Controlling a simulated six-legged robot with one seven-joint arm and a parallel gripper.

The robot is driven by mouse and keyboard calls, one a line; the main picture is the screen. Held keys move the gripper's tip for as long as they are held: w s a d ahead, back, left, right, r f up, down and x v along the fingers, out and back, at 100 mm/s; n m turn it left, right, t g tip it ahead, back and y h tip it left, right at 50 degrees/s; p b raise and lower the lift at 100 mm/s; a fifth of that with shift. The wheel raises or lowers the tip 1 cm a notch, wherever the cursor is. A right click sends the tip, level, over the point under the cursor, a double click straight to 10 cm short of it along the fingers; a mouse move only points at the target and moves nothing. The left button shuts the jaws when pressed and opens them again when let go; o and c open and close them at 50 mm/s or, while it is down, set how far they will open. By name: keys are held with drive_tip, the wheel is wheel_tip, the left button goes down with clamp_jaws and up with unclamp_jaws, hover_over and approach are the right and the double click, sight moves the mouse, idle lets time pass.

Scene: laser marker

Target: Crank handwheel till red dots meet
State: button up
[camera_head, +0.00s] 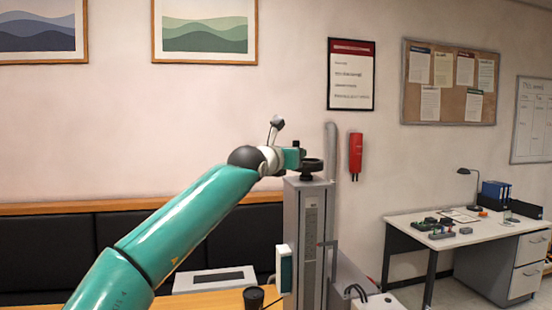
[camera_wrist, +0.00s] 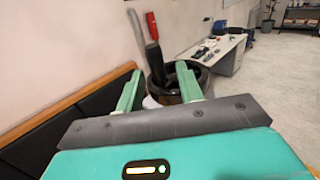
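The black handwheel (camera_head: 311,165) sits flat on top of the grey column (camera_head: 309,235) of the laser marker. In the wrist view the handwheel (camera_wrist: 172,92) lies just past my fingers, with an upright black crank handle (camera_wrist: 155,62) on it. My gripper (camera_head: 296,156) is beside the wheel at the column top. In the wrist view my gripper (camera_wrist: 158,72) is open, its two green fingers apart on either side of the handle in the picture. I see a gap between each finger and the handle; I cannot tell the depth. No red dots can be made out in either view.
A red handset-like device (camera_head: 355,157) hangs on the wall behind the column. A black cup (camera_head: 253,298) stands on the wooden tabletop left of the column. A white desk (camera_head: 470,230) with small items is at the right. A black padded bench (camera_head: 50,250) lines the wall.

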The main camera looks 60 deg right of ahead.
drive_tip(key=a, duration=1)
drive_tip(key=shift+s+a, duration=0.15)
drive_tip(key=shift+s, duration=0.1)
